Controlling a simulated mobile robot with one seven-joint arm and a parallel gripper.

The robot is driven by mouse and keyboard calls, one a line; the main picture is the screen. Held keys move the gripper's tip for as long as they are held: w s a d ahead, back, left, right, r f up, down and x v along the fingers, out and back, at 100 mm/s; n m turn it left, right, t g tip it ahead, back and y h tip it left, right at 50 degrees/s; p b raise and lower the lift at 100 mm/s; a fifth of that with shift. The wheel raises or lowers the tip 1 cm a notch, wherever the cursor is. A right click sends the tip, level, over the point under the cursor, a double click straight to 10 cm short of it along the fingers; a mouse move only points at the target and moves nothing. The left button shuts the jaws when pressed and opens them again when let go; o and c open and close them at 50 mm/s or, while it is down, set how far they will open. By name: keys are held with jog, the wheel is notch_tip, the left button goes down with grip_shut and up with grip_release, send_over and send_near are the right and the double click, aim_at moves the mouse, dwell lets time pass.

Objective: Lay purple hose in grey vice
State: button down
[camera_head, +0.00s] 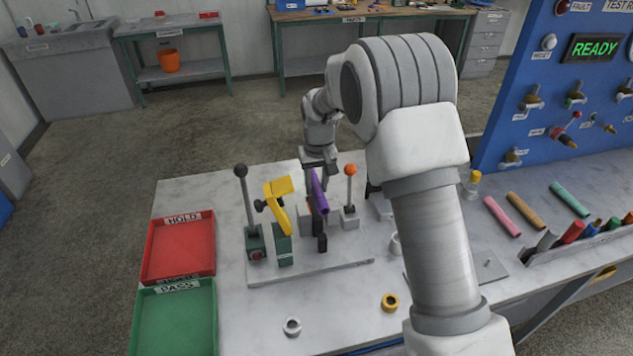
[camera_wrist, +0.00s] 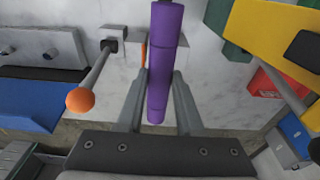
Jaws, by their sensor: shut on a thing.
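The purple hose (camera_head: 319,196) is held in my gripper (camera_head: 317,178) above the grey fixture on the bench. In the wrist view the hose (camera_wrist: 167,55) runs lengthwise between the two fingers (camera_wrist: 157,92), which close on its sides. Grey blocks (camera_head: 305,217), likely the grey vice, stand under and beside the hose; the hose and gripper partly hide them. A lever with an orange ball (camera_head: 350,170) rises from a grey base just right of the hose. I cannot tell whether the hose touches the blocks.
A yellow clamp (camera_head: 279,205) on a green block stands close left of the hose. A black-knobbed lever (camera_head: 243,190) stands further left. Red (camera_head: 180,248) and green (camera_head: 175,318) trays lie at the left. Loose hoses (camera_head: 525,212) and a blue panel (camera_head: 560,80) are at the right.

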jog(key=shift+f+b, duration=0.6)
jog(key=shift+f, duration=0.7)
jog(key=shift+f+b, duration=1.5)
jog(key=shift+f, duration=0.45)
dwell(0.6)
jog(key=shift+c, duration=2.3)
grip_release()
jog(key=shift+r, duration=0.1)
